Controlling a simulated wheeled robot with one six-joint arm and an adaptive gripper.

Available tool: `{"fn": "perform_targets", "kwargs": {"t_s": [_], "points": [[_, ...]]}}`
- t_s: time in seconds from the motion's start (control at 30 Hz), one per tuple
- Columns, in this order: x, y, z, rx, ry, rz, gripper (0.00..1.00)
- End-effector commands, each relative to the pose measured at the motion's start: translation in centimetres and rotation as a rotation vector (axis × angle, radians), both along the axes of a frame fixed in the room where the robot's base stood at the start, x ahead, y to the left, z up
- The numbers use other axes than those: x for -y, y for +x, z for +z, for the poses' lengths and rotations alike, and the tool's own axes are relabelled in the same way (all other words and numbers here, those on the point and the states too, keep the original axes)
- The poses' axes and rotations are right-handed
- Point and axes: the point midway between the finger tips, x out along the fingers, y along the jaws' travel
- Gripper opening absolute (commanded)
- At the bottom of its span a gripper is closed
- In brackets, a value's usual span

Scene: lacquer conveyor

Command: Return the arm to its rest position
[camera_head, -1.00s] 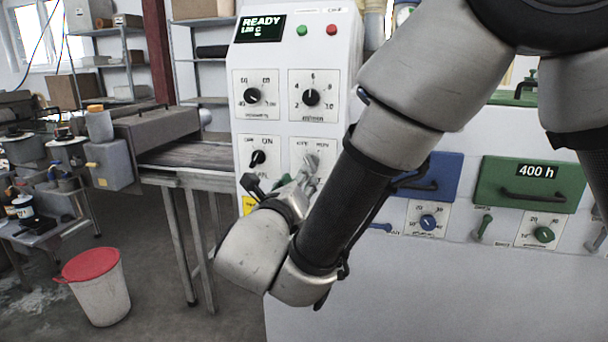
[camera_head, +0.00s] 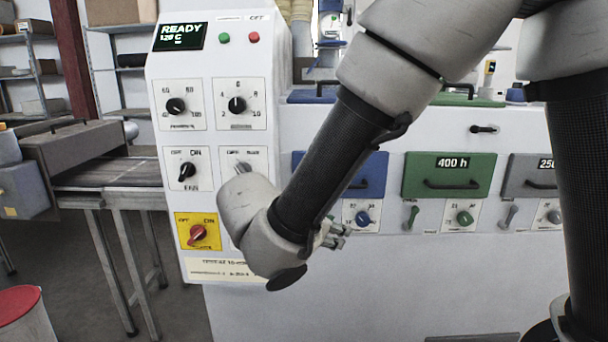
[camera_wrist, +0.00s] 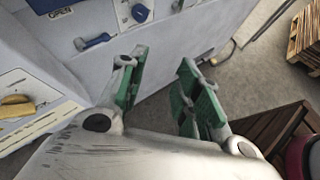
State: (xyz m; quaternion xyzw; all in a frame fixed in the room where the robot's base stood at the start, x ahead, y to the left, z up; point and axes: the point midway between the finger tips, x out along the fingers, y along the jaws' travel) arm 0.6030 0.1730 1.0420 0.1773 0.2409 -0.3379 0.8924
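My arm reaches across the front of the white machine in the head view, bent at the elbow. My gripper (camera_head: 336,236) shows partly behind my wrist, in front of the machine's lower panel, below the blue drawer. In the wrist view my gripper (camera_wrist: 160,92) has its two green-padded fingers apart, with nothing between them. Grey floor and the machine's white side show past the fingers.
The control panel (camera_head: 219,60) with a READY display, knobs and a red switch (camera_head: 197,235) stands close to my arm. Blue (camera_head: 370,178), green (camera_head: 430,168) and grey drawers line the machine. A conveyor (camera_head: 110,174) and a red-lidded bin (camera_head: 22,318) are at left. A pallet stack (camera_wrist: 306,40) shows in the wrist view.

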Motion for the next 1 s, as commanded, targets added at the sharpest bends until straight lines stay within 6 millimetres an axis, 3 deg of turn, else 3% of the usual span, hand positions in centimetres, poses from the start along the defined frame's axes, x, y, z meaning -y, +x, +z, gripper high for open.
{"fn": "perform_targets", "kwargs": {"t_s": [0.03, 0.1, 0.2, 0.3, 0.4, 0.5, 0.7, 0.83, 1.0], "points": [[4.1, -0.3, 0.4, -0.016, 0.132, -0.183, 0.33], [9.6, -1.7, 0.5, -0.029, 0.335, -0.474, 0.33], [15.5, -4.6, 0.8, -0.021, 0.617, -0.872, 0.33], [19.5, -7.4, 1.5, 0.012, 0.885, -1.22, 0.33], [22.5, -9.7, 2.7, 0.071, 1.133, -1.497, 0.33], [25.2, -11.5, 4.3, 0.155, 1.338, -1.67, 0.33], [30.4, -13.6, 7.3, 0.385, 1.545, -1.788, 0.33], [31.9, -14.2, 7.9, 0.459, 1.576, -1.821, 0.33], [32.2, -14.3, 7.9, 0.471, 1.572, -1.834, 0.33]]}}
